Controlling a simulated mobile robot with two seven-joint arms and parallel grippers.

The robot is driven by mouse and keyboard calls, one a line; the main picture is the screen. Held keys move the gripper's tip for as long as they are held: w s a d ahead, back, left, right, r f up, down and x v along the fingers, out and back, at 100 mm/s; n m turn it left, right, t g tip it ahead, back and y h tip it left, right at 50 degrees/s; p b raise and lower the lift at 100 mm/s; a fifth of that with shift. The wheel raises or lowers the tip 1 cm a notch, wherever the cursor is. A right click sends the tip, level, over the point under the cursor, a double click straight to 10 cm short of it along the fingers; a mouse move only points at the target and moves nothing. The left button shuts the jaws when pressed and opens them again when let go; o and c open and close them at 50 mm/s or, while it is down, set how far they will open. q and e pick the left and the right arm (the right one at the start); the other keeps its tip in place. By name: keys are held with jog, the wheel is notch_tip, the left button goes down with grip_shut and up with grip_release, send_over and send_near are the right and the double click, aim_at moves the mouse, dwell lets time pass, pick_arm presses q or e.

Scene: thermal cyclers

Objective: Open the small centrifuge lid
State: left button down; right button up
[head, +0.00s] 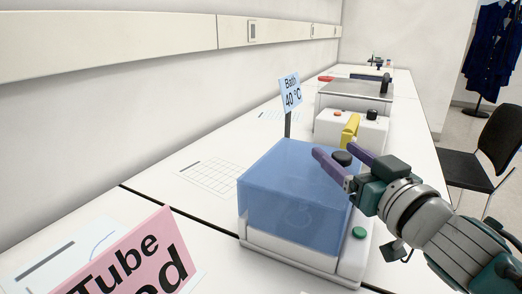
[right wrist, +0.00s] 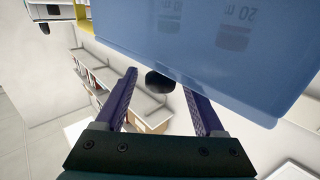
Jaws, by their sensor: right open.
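The small centrifuge (head: 255,240) is a white box on the bench with a translucent blue lid (head: 290,185), which looks closed in the head view. A dark round knob (head: 343,158) sits at the lid's right edge. The lid (right wrist: 215,50) and knob (right wrist: 160,82) also show in the right wrist view. My right gripper (head: 339,151) is open, its purple fingers on either side of the knob; in the right wrist view the knob lies between the fingertips (right wrist: 160,84). I cannot tell whether a finger touches it. My left gripper is not in view.
A green button (head: 359,232) is on the centrifuge's base. Behind stand a white device with a yellow part (head: 350,130) and a grey-lidded box (head: 350,95). A "Bath 40 °C" sign (head: 290,93) and a pink sign (head: 130,262) stand nearby. A chair (head: 470,155) is at right.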

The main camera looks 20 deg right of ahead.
grip_shut()
dwell(0.5)
dwell(0.9)
